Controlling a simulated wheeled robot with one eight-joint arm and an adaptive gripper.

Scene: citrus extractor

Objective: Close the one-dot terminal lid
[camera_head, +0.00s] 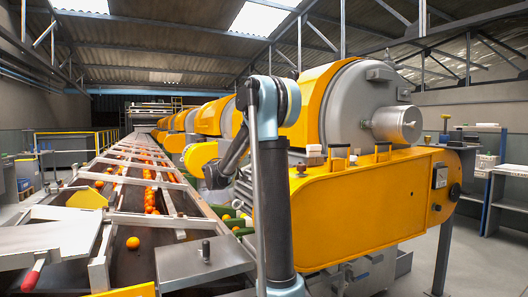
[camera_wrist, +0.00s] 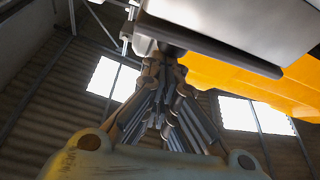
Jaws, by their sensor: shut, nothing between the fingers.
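My gripper (camera_wrist: 165,62) is shut and empty in the wrist view, its fingers pointing up towards the top of the picture. Its tips are just below a pale grey box-like part (camera_wrist: 215,40) with a dark underside; I cannot tell whether they touch. I cannot tell whether this part is the one-dot terminal lid, as no dot mark shows. In the head view my arm stands in front of the yellow machine, and my gripper cannot be made out. A small control box (camera_head: 440,177) is on the machine's right front; no open lid or dots are readable.
The yellow extractor housing (camera_head: 360,215) fills the middle right, with a grey cylinder (camera_head: 398,124) above it. A conveyor (camera_head: 125,220) with several oranges runs along the left. A grey plate (camera_head: 200,264) with a small knob lies near my arm. Shelving (camera_head: 505,190) stands at far right.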

